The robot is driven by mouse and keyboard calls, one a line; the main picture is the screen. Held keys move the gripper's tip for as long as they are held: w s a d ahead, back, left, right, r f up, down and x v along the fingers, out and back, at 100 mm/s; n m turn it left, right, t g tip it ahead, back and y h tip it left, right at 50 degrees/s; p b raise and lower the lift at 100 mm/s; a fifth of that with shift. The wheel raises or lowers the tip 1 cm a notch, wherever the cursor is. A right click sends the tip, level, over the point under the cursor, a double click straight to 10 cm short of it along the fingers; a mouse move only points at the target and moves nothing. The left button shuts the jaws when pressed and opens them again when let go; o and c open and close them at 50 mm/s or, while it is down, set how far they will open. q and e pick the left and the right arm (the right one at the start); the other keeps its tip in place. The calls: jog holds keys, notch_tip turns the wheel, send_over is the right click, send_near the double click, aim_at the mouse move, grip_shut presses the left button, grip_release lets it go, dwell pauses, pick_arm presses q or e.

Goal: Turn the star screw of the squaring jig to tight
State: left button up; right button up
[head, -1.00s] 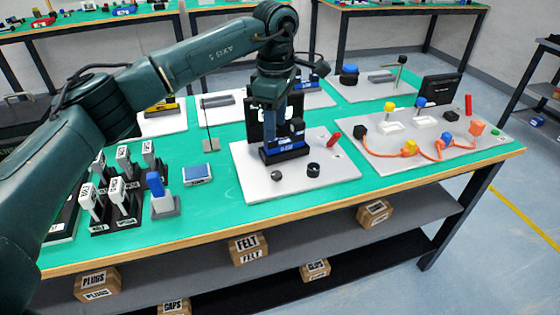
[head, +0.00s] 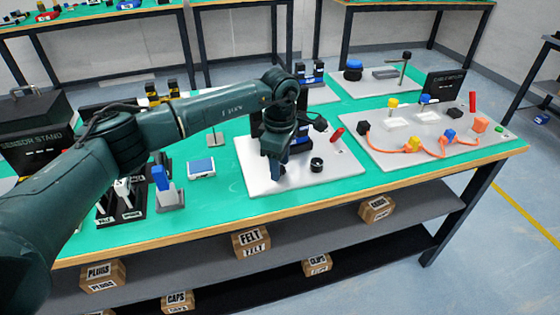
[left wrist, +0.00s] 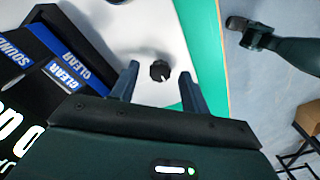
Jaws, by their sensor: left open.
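The black star screw (left wrist: 160,70) shows in the left wrist view as a small dark knob on a white board. It lies between the two spread fingertips in that picture, with clear space on both sides. Its turn position is not readable.
A black round knob (head: 317,164) and a red handle (head: 337,134) are on the same board, right of my left gripper. A board with an orange cable (head: 403,151) lies further right. A blue-topped box (head: 201,168) sits left on the green table (head: 225,203).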

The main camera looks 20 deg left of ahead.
pick_arm(q)
jog(key=c, duration=1)
